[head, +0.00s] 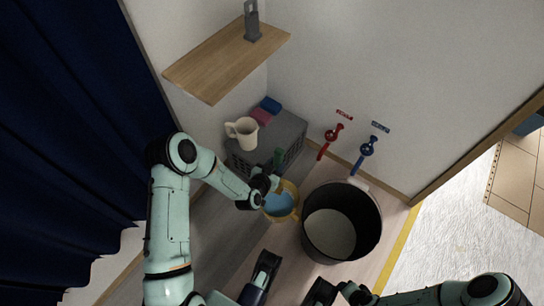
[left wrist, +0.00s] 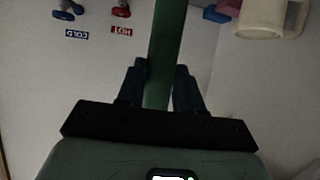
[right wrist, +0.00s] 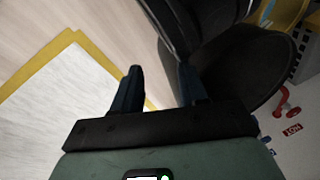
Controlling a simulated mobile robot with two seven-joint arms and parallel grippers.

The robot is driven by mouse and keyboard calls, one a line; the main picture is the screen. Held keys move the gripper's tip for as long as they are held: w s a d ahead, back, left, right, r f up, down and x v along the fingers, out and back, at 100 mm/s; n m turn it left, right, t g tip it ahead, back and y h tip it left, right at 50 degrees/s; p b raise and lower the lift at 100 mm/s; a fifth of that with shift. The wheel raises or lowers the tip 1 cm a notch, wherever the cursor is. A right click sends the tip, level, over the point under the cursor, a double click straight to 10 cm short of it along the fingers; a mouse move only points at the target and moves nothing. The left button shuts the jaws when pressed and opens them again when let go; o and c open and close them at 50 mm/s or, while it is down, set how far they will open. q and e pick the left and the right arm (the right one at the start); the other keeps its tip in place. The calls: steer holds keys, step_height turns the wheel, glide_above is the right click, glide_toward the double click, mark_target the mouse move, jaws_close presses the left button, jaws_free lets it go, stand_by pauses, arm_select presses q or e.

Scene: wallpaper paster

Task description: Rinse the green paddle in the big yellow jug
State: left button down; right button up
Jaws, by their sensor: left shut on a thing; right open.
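The green paddle (head: 278,157) is held upright or nearly so in my left gripper (head: 270,184), its handle sticking up past the fingers. In the left wrist view the green shaft (left wrist: 165,50) runs between the closed fingers. The yellow jug (head: 294,210) stands on the floor with blue liquid in it. My left gripper is over the jug's upper left rim. The paddle's lower end is hidden by the gripper, so I cannot tell how deep it is. My right gripper (right wrist: 160,88) is open and empty, near the black bucket in its wrist view.
A large black bucket (head: 373,232) stands just right of the jug. Behind the jug is a grey crate (head: 288,128) bearing a cream mug (head: 243,131) and pink and blue blocks. A red tap (head: 334,133) and blue tap (head: 367,148) are on the wall. A wooden shelf (head: 215,65) hangs above.

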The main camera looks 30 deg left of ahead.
arm_select(q)
step_height(320, 180, down, 17)
steer(key=d+b, duration=0.1)
steer(key=b, duration=0.6)
steer(key=shift+s, duration=0.2)
arm_select(e)
steer(key=s+d+f+g, duration=0.2)
steer(key=s+f+g, duration=0.1)
steer(key=s+f, duration=0.6)
steer(key=shift+s+m+g, duration=0.3)
steer(key=shift+m, duration=0.1)
arm_select(q)
steer(key=shift+f, duration=1.05)
steer(key=shift+f, duration=0.1)
